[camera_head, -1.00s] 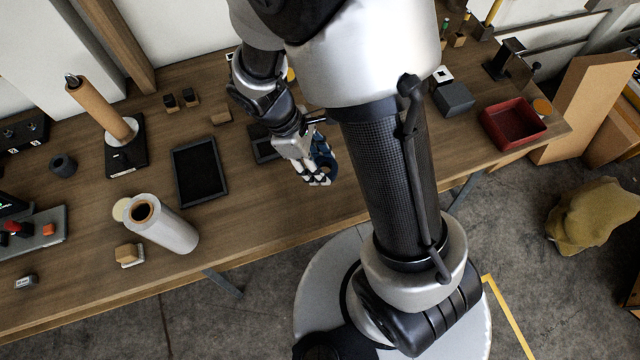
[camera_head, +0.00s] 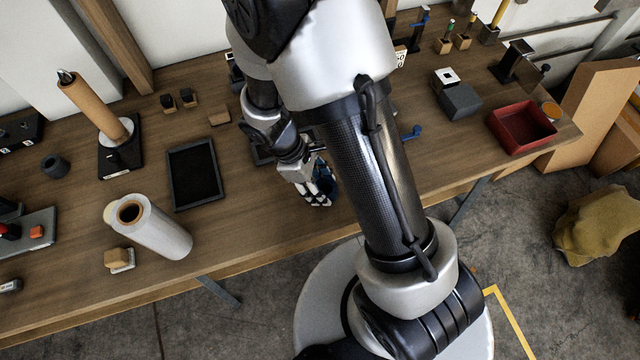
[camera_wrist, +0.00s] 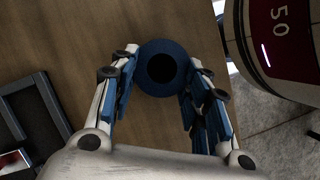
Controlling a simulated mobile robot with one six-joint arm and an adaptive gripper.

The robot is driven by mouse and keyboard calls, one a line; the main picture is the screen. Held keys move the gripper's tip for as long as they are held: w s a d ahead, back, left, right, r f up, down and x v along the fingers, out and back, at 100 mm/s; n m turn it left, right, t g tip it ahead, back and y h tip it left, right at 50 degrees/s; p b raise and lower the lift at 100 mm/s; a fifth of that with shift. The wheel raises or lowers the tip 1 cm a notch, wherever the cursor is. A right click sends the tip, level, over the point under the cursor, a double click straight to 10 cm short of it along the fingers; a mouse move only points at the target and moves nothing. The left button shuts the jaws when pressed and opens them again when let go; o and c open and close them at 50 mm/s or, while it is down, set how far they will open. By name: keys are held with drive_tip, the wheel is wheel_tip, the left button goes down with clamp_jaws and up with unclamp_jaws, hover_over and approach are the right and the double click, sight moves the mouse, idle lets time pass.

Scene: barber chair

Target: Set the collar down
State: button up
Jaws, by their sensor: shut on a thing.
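The collar (camera_wrist: 150,53) is a dark blue ring with a round black hole, seen end-on in the wrist view. My gripper (camera_wrist: 162,72) is shut on it, with one blue-padded finger on each side. In the head view my gripper (camera_head: 318,200) is over the front part of the wooden workbench (camera_head: 265,225). The collar there is mostly hidden by the fingers, with a bit of dark blue showing. I cannot tell whether its underside touches the bench.
A red bin (camera_head: 494,124) and a grey block (camera_head: 461,102) stand at the right.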

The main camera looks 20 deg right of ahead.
drive_tip(key=shift+f, duration=0.35)
drive_tip(key=o, duration=1.1)
drive_tip(key=shift+c, duration=0.2)
drive_tip(key=shift+r, duration=0.55)
drive_tip(key=p+v, duration=0.6)
drive_tip(key=v, duration=0.6)
wheel_tip(320, 180, up, 12)
drive_tip(key=s+d+m+t+y, duration=0.2)
drive_tip(key=d+m, duration=0.1)
drive_tip(key=m, duration=0.2)
drive_tip(key=s+d+r+m+t+y, duration=0.2)
drive_tip(key=s+r+m+t, duration=0.2)
drive_tip(key=s+r+m, duration=0.3)
drive_tip(key=shift+s+d+r+t, duration=0.25)
drive_tip(key=shift+s+r+t, duration=0.15)
drive_tip(key=shift+s+r, duration=1)
